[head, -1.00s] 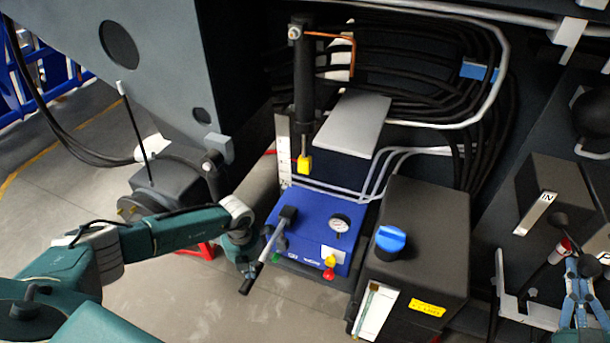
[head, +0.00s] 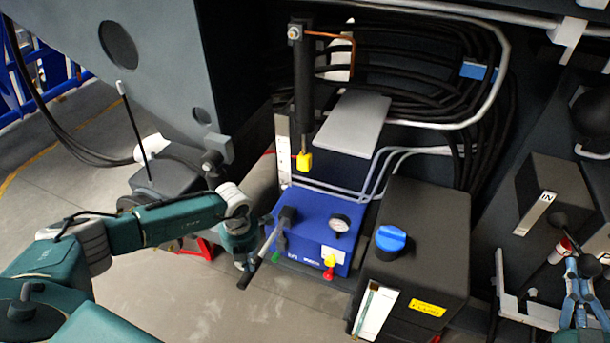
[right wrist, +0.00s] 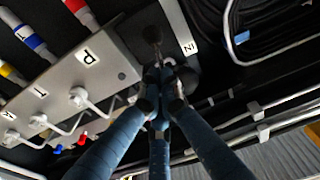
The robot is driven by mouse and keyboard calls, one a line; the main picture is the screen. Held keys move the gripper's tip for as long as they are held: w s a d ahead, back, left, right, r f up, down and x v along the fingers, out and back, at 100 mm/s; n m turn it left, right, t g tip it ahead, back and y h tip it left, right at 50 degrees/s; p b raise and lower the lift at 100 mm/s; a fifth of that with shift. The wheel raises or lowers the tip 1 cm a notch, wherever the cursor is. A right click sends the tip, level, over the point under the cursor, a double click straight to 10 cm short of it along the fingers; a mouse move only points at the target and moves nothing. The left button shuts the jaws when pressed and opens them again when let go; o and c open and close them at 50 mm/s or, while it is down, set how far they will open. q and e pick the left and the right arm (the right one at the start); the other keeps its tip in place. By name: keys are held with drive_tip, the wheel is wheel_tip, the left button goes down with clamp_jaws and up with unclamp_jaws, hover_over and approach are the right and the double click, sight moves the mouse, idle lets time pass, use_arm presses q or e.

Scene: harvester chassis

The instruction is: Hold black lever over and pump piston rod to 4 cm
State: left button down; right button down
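The blue pump unit (head: 310,232) has a round gauge and a pump handle (head: 270,240) slanting down to the left. My left gripper (head: 246,262) is around the handle's lower end and looks shut on it; its fingers are partly hidden. The upright black cylinder (head: 304,75) stands behind, with a short piston rod (head: 303,146) and a yellow end block (head: 304,162) below it. The black lever (head: 560,222) is on the valve box at right. My right gripper (head: 572,265) is shut on the lever; the right wrist view shows its fingertips (right wrist: 160,88) meeting around the lever's end.
A white scale strip (head: 283,150) stands beside the rod. A black tank (head: 420,240) with a blue cap stands between the pump and the valve box (head: 555,195). Hoses run behind. Open floor (head: 180,285) lies at lower left.

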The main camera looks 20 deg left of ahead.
use_arm(q)
drive_tip(key=shift+r, duration=1.2)
use_arm(e)
drive_tip(key=shift+r, duration=0.15)
wheel_tip(320, 180, down, 8)
drive_tip(key=shift+r, duration=0.15)
drive_tip(key=shift+a, duration=0.1)
drive_tip(key=s+f, duration=0.1)
drive_tip(key=s, duration=1.1)
drive_tip(key=shift+f, duration=0.25)
